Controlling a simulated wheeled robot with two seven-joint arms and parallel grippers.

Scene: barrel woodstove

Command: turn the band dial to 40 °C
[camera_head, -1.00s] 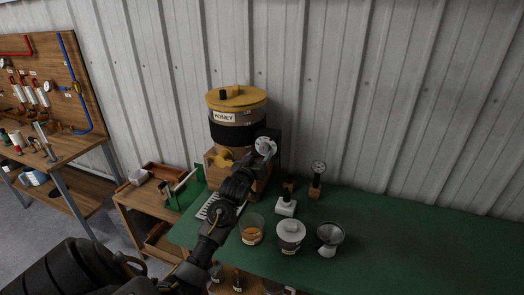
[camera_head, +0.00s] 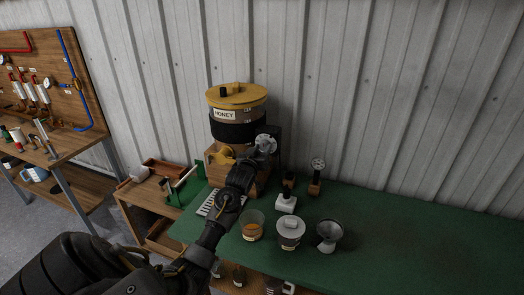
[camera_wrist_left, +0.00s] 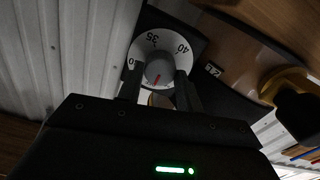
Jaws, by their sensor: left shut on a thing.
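The band dial (camera_wrist_left: 160,48) is a white disc marked with numbers including 35 and 40, with a grey knob (camera_wrist_left: 159,71) carrying a red mark. In the head view the dial (camera_head: 265,142) sits at the right front of the honey barrel (camera_head: 238,118), partly hidden by my arm. My left gripper (camera_wrist_left: 158,95) is shut on the dial's knob, one finger on each side. In the head view my left gripper (camera_head: 256,158) is at the dial, its fingertips hard to make out. My right gripper is not in view.
On the green bench (camera_head: 420,240) stand a glass of honey (camera_head: 252,226), a lidded jar (camera_head: 291,232), a funnel-like item (camera_head: 328,235) and a gauge on a wooden stand (camera_head: 316,176). The bench's right side is clear.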

